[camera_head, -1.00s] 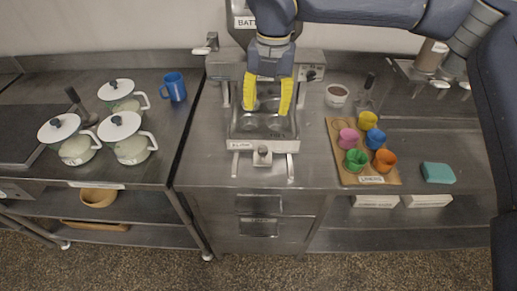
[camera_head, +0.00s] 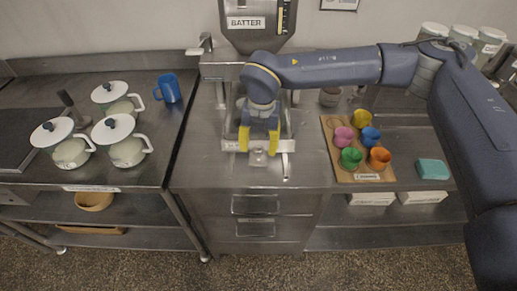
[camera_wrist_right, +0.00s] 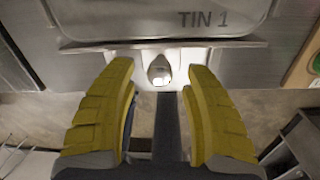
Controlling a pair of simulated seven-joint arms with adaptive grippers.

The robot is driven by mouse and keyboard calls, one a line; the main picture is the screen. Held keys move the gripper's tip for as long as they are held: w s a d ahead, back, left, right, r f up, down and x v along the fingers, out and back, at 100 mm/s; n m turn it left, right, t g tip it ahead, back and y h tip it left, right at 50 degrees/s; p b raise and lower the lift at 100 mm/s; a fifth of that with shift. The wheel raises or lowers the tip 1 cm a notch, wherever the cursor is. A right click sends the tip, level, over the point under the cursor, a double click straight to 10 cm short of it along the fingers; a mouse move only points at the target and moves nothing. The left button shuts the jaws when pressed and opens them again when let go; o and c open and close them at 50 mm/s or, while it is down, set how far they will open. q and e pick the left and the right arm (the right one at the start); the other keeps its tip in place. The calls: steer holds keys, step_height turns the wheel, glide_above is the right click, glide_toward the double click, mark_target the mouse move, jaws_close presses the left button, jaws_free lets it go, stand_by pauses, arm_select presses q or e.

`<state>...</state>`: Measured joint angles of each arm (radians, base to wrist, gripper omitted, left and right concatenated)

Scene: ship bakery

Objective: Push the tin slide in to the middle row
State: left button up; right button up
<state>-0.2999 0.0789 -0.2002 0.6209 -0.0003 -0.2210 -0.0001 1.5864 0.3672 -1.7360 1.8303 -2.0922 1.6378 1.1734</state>
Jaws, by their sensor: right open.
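The tin slide (camera_head: 287,147) sits on the counter below the batter hopper (camera_head: 247,24), with its front strip and short rails toward the counter's front edge. My arm covers most of it in the head view. Its small metal knob (camera_head: 258,158) stands at the front, and also shows in the right wrist view (camera_wrist_right: 159,70). A tin marked "TIN 1" (camera_wrist_right: 150,18) lies just beyond it. My right gripper (camera_head: 258,149) is open, its yellow fingers (camera_wrist_right: 161,78) on either side of the knob. I cannot tell whether they touch it. My left gripper is not in view.
A board (camera_head: 343,170) with several coloured cups stands to the right, with a teal block (camera_head: 432,169) beyond it. White lidded pots (camera_head: 118,128) and a blue mug (camera_head: 168,88) stand on the left counter. Counter beside the slide's front is clear.

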steer(key=shift+f, duration=1)
jaws_close()
